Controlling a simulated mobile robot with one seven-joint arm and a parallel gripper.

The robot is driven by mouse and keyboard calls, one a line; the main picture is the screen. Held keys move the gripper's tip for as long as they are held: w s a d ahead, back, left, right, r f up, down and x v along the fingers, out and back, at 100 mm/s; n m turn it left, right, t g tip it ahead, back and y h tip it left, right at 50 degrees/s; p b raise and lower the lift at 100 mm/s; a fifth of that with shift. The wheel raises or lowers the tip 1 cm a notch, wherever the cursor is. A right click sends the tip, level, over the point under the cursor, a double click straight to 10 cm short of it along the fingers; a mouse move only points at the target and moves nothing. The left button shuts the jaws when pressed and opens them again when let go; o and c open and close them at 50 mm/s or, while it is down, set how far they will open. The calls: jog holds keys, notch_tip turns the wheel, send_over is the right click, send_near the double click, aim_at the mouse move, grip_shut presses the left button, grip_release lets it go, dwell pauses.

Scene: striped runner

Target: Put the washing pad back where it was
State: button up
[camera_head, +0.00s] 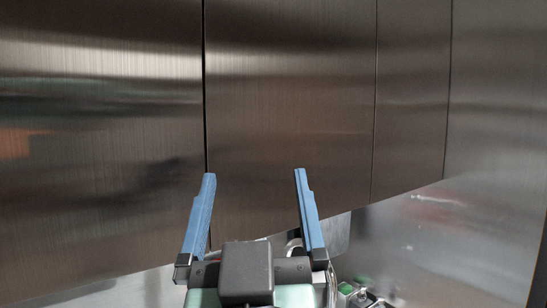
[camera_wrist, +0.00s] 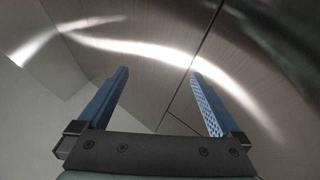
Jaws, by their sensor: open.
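My gripper (camera_head: 254,173) is open, with its two blue fingers spread and nothing between them. It points up and away in front of brushed-metal panels. The wrist view also shows it open and empty (camera_wrist: 159,73), facing metal surfaces. I cannot make out a washing pad for sure in either view. A small green and white item (camera_head: 346,288) shows low in the head view, right of my gripper and partly cut off. I cannot tell whether it is the pad.
Brushed-metal cabinet panels (camera_head: 290,90) with thin vertical seams fill most of the head view behind the fingers. A metal wall (camera_head: 460,240) is at the lower right. A small dark and silver fixture (camera_head: 372,300) sits beside the green item.

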jog(key=s+d+r+m+t+h, duration=0.1)
jog(key=s+r+t, duration=0.2)
jog(key=s+r, duration=0.4)
jog(key=shift+d+r+t, duration=0.4)
jog(key=shift+r, duration=0.4)
jog(key=shift+s, duration=0.1)
